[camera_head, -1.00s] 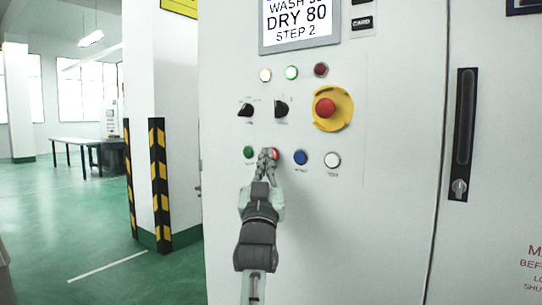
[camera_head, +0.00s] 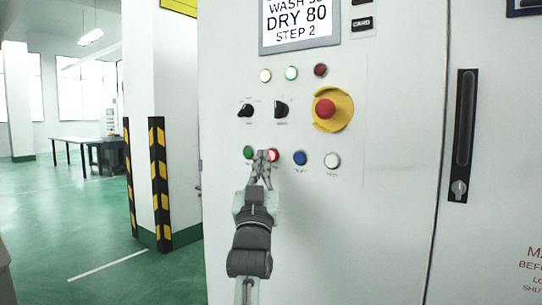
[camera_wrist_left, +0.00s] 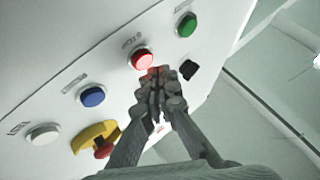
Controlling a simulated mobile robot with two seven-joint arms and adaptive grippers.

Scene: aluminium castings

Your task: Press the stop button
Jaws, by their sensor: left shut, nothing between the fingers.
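The stop button is the red round push button (camera_head: 272,156) in the lower row of the white panel, right of the green button. In the left wrist view the red stop button (camera_wrist_left: 143,58) glows, with a label beside it that reads STOP. My left gripper (camera_head: 262,156) is shut and empty, its fingertips just left of the button and overlapping its edge in the head view. In the left wrist view the fingertips (camera_wrist_left: 158,75) are close beside the button, with a red tint on them. I cannot tell whether they touch it. My right gripper is not in view.
The lower row also has a green button (camera_head: 248,152), a blue button (camera_head: 301,158) and a white button (camera_head: 332,160). Above are black knobs (camera_head: 281,109), a red mushroom button (camera_head: 325,108) on a yellow plate, and lamps. The floor at left is open.

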